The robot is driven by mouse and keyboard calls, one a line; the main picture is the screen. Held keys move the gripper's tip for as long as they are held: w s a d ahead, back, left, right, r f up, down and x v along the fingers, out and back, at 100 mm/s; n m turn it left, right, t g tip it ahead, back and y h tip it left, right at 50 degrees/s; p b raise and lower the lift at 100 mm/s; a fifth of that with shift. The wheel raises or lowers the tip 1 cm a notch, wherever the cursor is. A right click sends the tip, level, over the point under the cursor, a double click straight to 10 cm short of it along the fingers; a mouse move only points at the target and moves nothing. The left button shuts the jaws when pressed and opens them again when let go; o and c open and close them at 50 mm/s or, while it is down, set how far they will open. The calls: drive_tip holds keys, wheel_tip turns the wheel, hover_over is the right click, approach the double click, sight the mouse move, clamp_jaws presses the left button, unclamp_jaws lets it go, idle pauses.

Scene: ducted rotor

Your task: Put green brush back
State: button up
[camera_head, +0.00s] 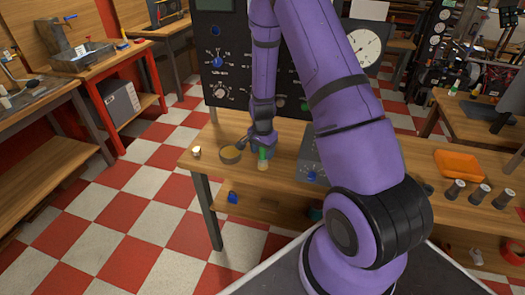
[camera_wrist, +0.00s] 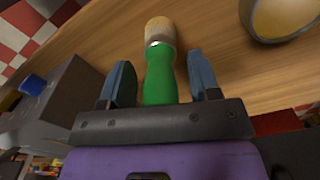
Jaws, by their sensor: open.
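The green brush (camera_head: 263,153) has a green handle, a metal collar and a pale tan bristle end. In the head view it is at my gripper (camera_head: 262,147), bristle end down, over the wooden workbench (camera_head: 215,180). I cannot tell whether it rests on the bench. In the wrist view the green brush (camera_wrist: 160,72) lies between the two blue fingers of my gripper (camera_wrist: 159,62), with a gap on each side. The fingers are open. The end of the handle is hidden behind the gripper's dark bar.
A round metal bowl (camera_head: 230,155) with yellowish contents stands just left of the brush. A grey box (camera_head: 311,160) stands to the right. A small pale object (camera_head: 196,152) is at the bench's left end. An orange tray (camera_head: 459,163) and several cylinders are far right.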

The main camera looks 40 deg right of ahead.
wheel_tip(320, 180, up, 13)
drive_tip(key=shift+a+f, duration=0.15)
drive_tip(key=s+a+r+n+t, duration=0.1)
drive_tip(key=s+a+r+n, duration=0.25)
drive_tip(key=r, duration=0.65)
drive_tip(key=s+a+r+n+t, duration=0.2)
drive_tip(key=s+a+r+n, duration=0.15)
drive_tip(key=r, duration=0.65)
drive_tip(key=s+a+r+n, duration=0.2)
drive_tip(key=s+r, duration=0.1)
drive_tip(key=s, duration=0.3)
drive_tip(key=s+a+r+n+t, duration=0.1)
drive_tip(key=s+r+n, duration=0.1)
drive_tip(key=s+r, duration=0.2)
drive_tip(key=s+a+r+n+t, duration=0.1)
drive_tip(key=s+a+r+n, duration=0.1)
drive_tip(key=s, duration=0.7)
drive_tip(key=shift+s+a+r+n, duration=0.25)
drive_tip(key=shift+a+r+n, duration=0.1)
drive_tip(key=shift+r+n, duration=0.25)
